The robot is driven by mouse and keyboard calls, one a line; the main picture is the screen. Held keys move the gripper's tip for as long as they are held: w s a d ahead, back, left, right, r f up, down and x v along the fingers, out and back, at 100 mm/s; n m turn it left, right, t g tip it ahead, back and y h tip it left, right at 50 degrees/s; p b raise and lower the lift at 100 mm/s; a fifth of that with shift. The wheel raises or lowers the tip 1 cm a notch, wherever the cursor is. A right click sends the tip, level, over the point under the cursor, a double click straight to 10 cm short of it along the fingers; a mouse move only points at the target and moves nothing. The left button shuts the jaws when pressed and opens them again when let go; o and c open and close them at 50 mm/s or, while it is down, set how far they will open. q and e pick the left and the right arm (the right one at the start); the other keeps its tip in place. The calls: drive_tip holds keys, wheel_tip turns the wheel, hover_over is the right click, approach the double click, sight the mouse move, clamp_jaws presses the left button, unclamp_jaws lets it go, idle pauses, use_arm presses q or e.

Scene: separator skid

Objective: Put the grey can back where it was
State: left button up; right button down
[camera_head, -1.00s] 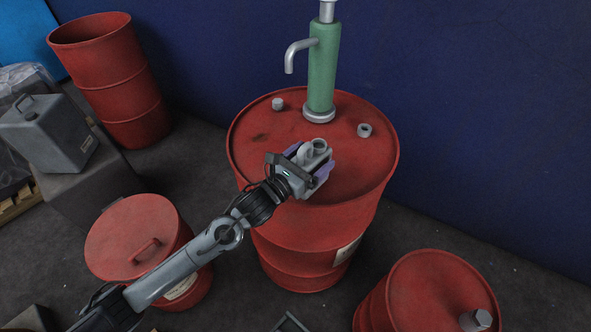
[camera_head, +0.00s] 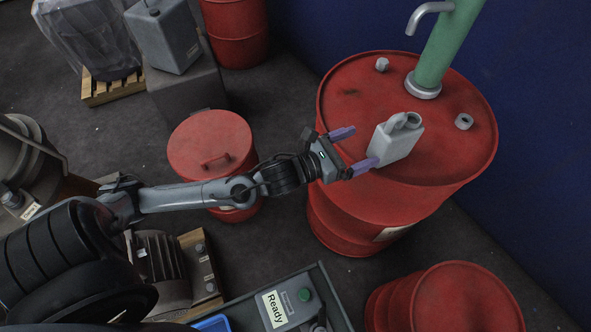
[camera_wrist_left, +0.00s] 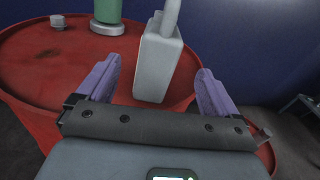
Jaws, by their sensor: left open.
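The small grey can (camera_head: 396,138) stands upright on top of the large red drum (camera_head: 346,100), near its front edge and in front of the green hand pump (camera_head: 446,46). My left gripper (camera_head: 356,149) is open and empty, its purple fingers pointing at the can from the left, with the can just beyond the fingertips. In the left wrist view the can (camera_wrist_left: 158,66) stands ahead, between and past the two spread fingers (camera_wrist_left: 156,84). My right gripper is not in view.
A larger grey can (camera_head: 165,38) stands on a dark block (camera_head: 190,92) at upper left. A lidded red drum (camera_head: 212,143) stands below my left arm. Another red drum (camera_head: 465,300) is at lower right. A tray with a "Ready" label (camera_head: 272,309) sits at bottom centre.

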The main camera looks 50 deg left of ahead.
use_arm(q)
drive_tip(key=s+f+m+g+y, duration=0.2)
drive_tip(key=s+f+m+g, duration=0.4)
drive_tip(key=s+m, duration=0.6)
drive_tip(key=s+f+m+g+y, duration=0.2)
drive_tip(key=s+f+m+g, duration=0.5)
drive_tip(key=m, duration=1.6)
drive_tip(key=s+f, duration=0.4)
drive_tip(key=s, duration=0.1)
drive_tip(key=shift+f+m+g+y, duration=0.25)
drive_tip(key=shift+m+g+y, duration=0.05)
drive_tip(key=shift+y, duration=0.1)
drive_tip(key=shift+d, duration=0.1)
wheel_tip(320, 180, up, 40)
drive_tip(key=p, duration=3.9)
drive_tip(key=shift+f+p, duration=0.15)
drive_tip(key=shift+p, duration=0.2)
